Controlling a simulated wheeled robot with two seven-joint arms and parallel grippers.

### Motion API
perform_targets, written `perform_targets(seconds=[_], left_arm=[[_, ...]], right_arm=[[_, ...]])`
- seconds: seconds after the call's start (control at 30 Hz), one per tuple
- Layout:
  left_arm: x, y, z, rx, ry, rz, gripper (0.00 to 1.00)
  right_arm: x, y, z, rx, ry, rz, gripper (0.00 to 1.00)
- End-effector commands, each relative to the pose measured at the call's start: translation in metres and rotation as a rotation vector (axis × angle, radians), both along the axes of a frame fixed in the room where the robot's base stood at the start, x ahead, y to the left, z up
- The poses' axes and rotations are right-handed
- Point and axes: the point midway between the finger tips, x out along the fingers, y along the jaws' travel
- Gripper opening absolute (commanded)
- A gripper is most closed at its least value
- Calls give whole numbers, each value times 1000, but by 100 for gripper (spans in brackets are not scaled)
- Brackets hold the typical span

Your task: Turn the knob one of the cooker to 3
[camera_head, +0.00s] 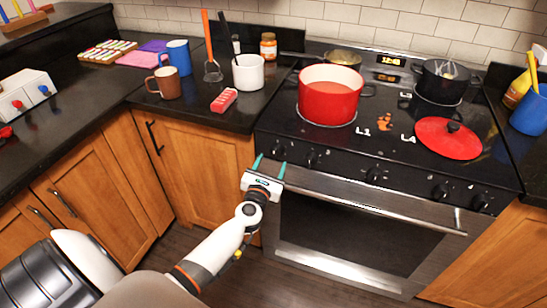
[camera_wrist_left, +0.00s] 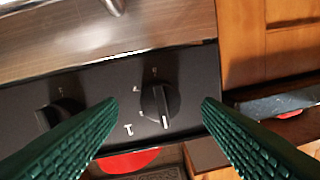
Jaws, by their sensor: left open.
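The cooker (camera_head: 340,205) stands at the centre right with a row of several black knobs on its front panel. The leftmost knob (camera_head: 279,150) is just beyond my left gripper (camera_head: 270,165), whose teal fingers are spread open. In the left wrist view the knob (camera_wrist_left: 160,104) appears between the two green fingers (camera_wrist_left: 160,106) with gaps on both sides. Its white line points toward the bottom of that picture. Small white marks lie around it, too small to read surely. A second knob (camera_wrist_left: 55,115) is partly hidden behind the left-hand finger. My right gripper is not visible.
The oven handle (camera_head: 375,203) runs below the knobs, close to my left gripper. A red pot (camera_head: 328,95), a black pot (camera_head: 441,82) and a red lid (camera_head: 448,139) are on the hob. Mugs and utensils stand on the left counter (camera_head: 110,90).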

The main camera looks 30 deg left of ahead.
Motion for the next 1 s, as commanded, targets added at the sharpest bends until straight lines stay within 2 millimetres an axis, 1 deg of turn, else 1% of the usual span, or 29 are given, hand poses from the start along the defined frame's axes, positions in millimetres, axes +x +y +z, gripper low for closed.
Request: perform_targets(seconds=[0.03, 0.1, 0.2, 0.33, 0.57, 0.6, 0.67, 0.8, 0.87, 1.0], left_arm=[[9, 3, 1, 2, -2, 1, 60], [18, 6, 0, 3, -1, 1, 60], [26, 8, 0, 2, -1, 1, 60], [31, 10, 0, 1, 0, 1, 60], [31, 10, 0, 1, 0, 0, 60], [31, 10, 0, 2, 1, 0, 56], [31, 10, 0, 2, 0, 1, 47], [31, 10, 0, 2, 0, 1, 24], [31, 10, 0, 2, 0, 1, 15], [31, 10, 0, 7, 1, 1, 15]], right_arm=[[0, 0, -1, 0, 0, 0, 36], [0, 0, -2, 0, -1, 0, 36], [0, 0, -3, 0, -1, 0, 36], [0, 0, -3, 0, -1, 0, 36], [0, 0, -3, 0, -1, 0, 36], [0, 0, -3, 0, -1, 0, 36], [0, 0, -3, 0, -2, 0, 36], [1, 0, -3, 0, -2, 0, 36], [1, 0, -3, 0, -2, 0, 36], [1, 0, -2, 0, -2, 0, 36]])
